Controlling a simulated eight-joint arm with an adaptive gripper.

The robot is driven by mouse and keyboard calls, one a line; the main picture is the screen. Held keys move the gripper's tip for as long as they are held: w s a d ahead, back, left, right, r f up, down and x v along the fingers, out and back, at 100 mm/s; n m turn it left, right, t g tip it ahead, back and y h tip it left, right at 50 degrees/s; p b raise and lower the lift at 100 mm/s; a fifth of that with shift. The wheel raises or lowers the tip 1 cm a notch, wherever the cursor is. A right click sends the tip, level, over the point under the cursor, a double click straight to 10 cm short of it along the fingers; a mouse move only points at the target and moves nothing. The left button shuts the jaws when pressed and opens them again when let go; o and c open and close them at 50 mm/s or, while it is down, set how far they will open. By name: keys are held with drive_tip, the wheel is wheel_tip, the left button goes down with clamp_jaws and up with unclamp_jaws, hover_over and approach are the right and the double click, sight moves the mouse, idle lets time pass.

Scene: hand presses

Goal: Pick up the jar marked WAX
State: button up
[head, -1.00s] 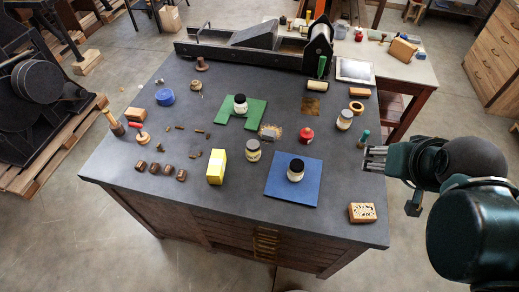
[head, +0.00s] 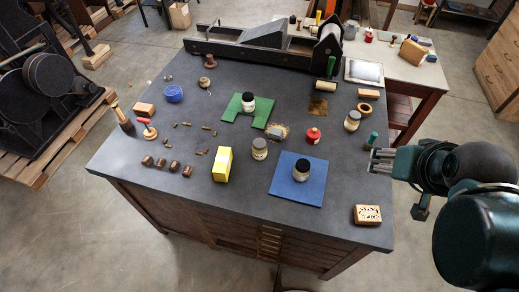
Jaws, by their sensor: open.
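Several small jars stand upright on the dark table (head: 225,195); their markings are too small to read, so I cannot tell which is marked WAX. One dark-lidded jar (head: 248,102) is at the green cut-out mat (head: 231,109). Another dark-lidded jar (head: 302,169) stands on the blue square mat (head: 312,187). A grey-lidded jar (head: 260,149) stands between the mats, and a pale jar (head: 352,121) stands at the right. My gripper (head: 371,160) is open and empty near the table's right edge, right of the blue mat and beside a green-handled tool (head: 371,139).
A yellow block (head: 222,164) stands left of the blue mat. A red-topped container (head: 313,136) is between the mat and the pale jar. A long press (head: 260,45) spans the back.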

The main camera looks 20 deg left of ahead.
drive_tip(key=shift+a, duration=0.1)
drive_tip(key=n+g, duration=0.5)
drive_tip(key=n, duration=0.1)
hover_over(259, 143)
drive_tip(key=d, duration=1.3)
wheel_tip(259, 143, down, 11)
drive_tip(key=a+f, duration=0.3)
drive_tip(key=a, duration=0.1)
drive_tip(key=a+f+n+g, duration=0.1)
drive_tip(key=a+f, duration=0.2)
drive_tip(key=a, duration=0.1)
drive_tip(key=a+f+n+g, duration=0.1)
drive_tip(key=a+f, duration=0.2)
drive_tip(key=a, duration=0.1)
drive_tip(key=shift+f, duration=0.35)
drive_tip(key=shift+s+a+f, duration=0.1)
drive_tip(key=shift+a+f, duration=0.4)
drive_tip(key=shift+a, duration=0.05)
